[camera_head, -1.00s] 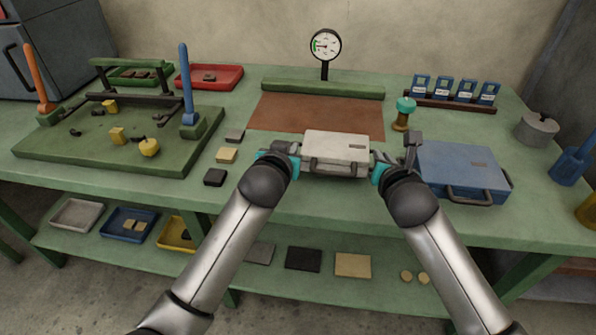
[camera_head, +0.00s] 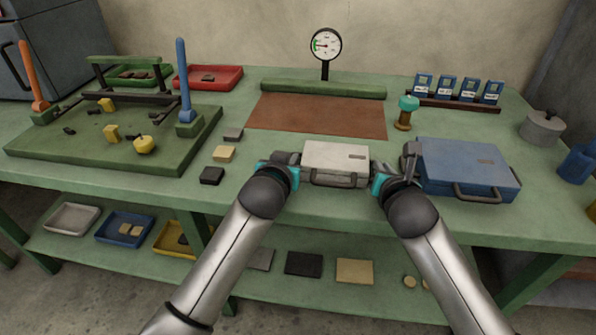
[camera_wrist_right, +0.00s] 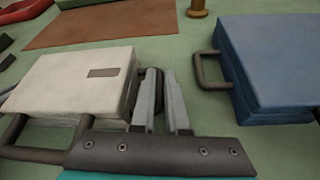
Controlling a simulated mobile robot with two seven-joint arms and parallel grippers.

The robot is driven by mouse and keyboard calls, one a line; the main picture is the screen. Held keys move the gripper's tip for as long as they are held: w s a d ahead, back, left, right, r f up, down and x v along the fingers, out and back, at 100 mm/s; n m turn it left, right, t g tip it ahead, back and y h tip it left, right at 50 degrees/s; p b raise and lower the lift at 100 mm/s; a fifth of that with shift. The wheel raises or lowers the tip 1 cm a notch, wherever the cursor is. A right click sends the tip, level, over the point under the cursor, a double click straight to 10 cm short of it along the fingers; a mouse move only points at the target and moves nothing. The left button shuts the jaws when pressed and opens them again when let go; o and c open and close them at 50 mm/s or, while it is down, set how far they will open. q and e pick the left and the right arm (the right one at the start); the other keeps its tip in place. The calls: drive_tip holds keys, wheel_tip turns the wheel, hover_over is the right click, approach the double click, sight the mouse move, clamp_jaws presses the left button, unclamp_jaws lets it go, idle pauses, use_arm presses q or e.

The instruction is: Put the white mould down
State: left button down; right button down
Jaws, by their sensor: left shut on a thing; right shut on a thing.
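The white mould (camera_head: 336,157) is a flat box with a dark label on its lid and a dark front handle. It lies level between my two grippers, in front of the brown mat, near the bench's front edge. My left gripper (camera_head: 291,167) is shut at its left end. My right gripper (camera_head: 382,172) is shut at its right end, on a dark side handle. The right wrist view shows the white mould (camera_wrist_right: 75,80) left of the right gripper's fingers (camera_wrist_right: 163,95). I cannot tell whether its underside touches the bench.
A blue mould (camera_head: 462,165) lies close to the right of my right gripper. The brown mat (camera_head: 318,117) behind is clear. Small blocks (camera_head: 223,154) lie to the left, beside a green board (camera_head: 60,150). A teal-topped stamp (camera_head: 404,113) stands behind the right gripper.

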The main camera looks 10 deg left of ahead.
use_arm(q)
drive_tip(key=c, duration=1.3)
unclamp_jaws()
drive_tip(key=shift+a+f, duration=0.15)
drive_tip(key=shift+c, duration=0.2)
use_arm(e)
drive_tip(key=c, duration=1.4)
unclamp_jaws()
drive_tip(key=shift+d+f, duration=0.1)
drive_tip(key=shift+d, duration=0.1)
use_arm(q)
drive_tip(key=o, duration=0.4)
use_arm(e)
drive_tip(key=o, duration=0.5)
drive_tip(key=shift+a, duration=0.15)
use_arm(q)
drive_tip(key=shift+s, duration=0.15)
drive_tip(key=v, duration=1.1)
drive_tip(key=shift+s+r, duration=0.2)
drive_tip(key=shift+s, duration=0.1)
use_arm(e)
drive_tip(key=shift+v, duration=6.05)
